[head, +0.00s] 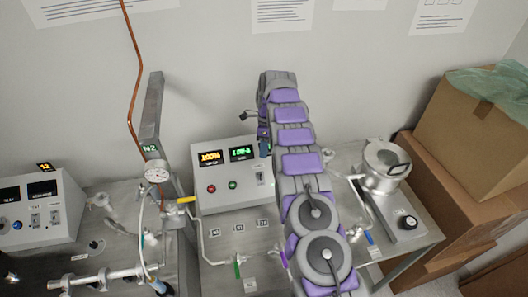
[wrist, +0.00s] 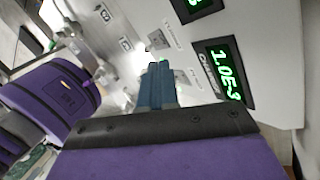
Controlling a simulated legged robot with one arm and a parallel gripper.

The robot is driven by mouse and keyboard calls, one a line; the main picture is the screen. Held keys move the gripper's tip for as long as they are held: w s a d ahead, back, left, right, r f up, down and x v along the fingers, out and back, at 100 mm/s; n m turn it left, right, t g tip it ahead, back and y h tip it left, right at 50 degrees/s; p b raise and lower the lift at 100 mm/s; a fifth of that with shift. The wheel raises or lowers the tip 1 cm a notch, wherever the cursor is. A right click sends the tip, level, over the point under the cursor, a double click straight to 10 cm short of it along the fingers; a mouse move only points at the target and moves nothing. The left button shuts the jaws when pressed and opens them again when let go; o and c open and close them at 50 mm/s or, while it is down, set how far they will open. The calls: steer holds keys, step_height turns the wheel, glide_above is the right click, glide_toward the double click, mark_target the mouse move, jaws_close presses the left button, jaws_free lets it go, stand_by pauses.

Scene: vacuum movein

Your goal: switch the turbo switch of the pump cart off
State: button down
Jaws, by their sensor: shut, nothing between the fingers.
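The pump cart's control box (head: 232,195) stands on the steel table, left of my arm. Its face has an amber display reading about 100%, a green display (head: 241,154), a red button (head: 211,189), a green button (head: 233,184) and a small switch (head: 260,178) at the right. My gripper (head: 264,148) is at the right edge of the panel, above this switch. In the wrist view my gripper's blue fingers (wrist: 160,66) are shut and empty, pointing at a small pale switch (wrist: 158,40); contact cannot be told.
A post with an N2 sign (head: 151,150), a gauge (head: 157,174) and copper pipe stand left of the box. Another instrument box (head: 40,215) is further left. A metal chamber (head: 383,168) and cardboard boxes (head: 480,125) are at the right.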

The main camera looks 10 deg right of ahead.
mark_target(263, 172)
steer(key=shift+x, duration=3.4)
steer(key=shift+d, duration=0.15)
steer(key=shift+s+r+b, duration=0.1)
steer(key=shift+r+b, duration=0.05)
steer(key=shift+b, duration=0.15)
